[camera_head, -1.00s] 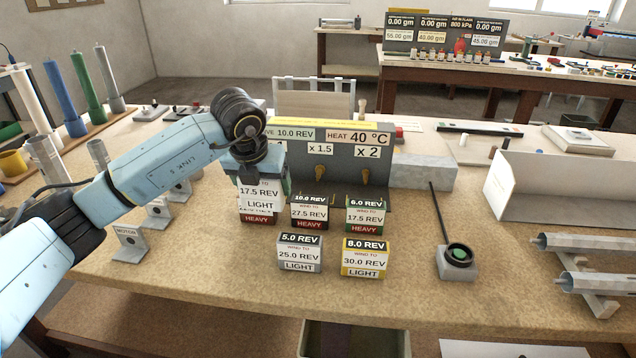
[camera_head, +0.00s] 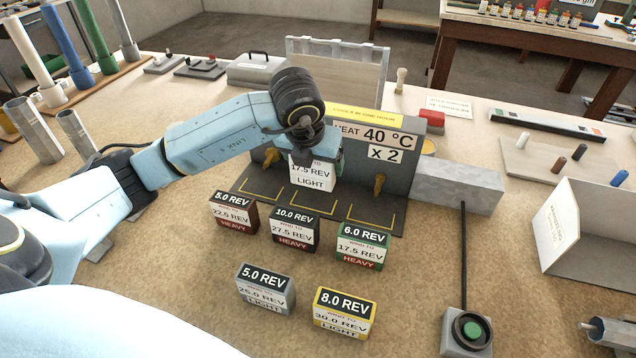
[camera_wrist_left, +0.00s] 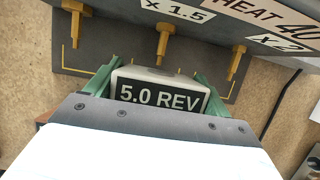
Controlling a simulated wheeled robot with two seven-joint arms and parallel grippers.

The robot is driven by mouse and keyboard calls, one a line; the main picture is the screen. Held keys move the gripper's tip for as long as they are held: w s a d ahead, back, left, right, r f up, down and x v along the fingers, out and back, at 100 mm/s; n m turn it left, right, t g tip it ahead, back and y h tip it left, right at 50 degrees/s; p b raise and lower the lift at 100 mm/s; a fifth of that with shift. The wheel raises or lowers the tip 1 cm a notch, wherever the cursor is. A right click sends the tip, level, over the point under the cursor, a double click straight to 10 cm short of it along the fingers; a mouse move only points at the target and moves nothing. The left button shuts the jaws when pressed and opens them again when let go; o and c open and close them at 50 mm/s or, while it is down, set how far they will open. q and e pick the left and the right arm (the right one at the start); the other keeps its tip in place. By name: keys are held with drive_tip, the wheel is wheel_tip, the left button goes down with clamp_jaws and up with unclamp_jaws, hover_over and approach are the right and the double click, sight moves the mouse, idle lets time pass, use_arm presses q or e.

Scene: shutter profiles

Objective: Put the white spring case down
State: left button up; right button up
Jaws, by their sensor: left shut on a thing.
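The white spring case (camera_head: 313,172) reads "17.5 REV LIGHT" on its front in the head view. My left gripper (camera_head: 316,150) is shut on it from above. In the left wrist view the case's top (camera_wrist_left: 159,92) reads "5.0 REV" between the green fingers of the gripper (camera_wrist_left: 155,88). The case is over the middle yellow-outlined place of the dark fixture base (camera_head: 262,184), in front of the middle peg (camera_wrist_left: 163,42). I cannot tell whether its underside touches the base. My right gripper is not in view.
Red (camera_head: 234,212), black (camera_head: 295,229) and green (camera_head: 363,246) cases stand in front of the fixture. Grey (camera_head: 265,289) and yellow (camera_head: 345,312) cases stand nearer. A green-button box (camera_head: 467,332) is at front right. The fixture's left (camera_head: 271,156) and right (camera_head: 380,184) pegs flank the case.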

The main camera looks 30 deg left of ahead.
sight(315, 183)
use_arm(q)
wheel_tip(315, 183, down, 2)
wheel_tip(315, 183, down, 3)
drive_tip(key=shift+f, duration=0.4)
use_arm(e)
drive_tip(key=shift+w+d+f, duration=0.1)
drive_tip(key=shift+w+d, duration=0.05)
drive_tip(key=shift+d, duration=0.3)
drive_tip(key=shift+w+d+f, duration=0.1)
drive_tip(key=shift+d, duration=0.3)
use_arm(q)
drive_tip(key=shift+f+b, duration=0.1)
drive_tip(key=shift+b, duration=0.2)
drive_tip(key=o, duration=1.1)
drive_tip(key=shift+c, duration=0.2)
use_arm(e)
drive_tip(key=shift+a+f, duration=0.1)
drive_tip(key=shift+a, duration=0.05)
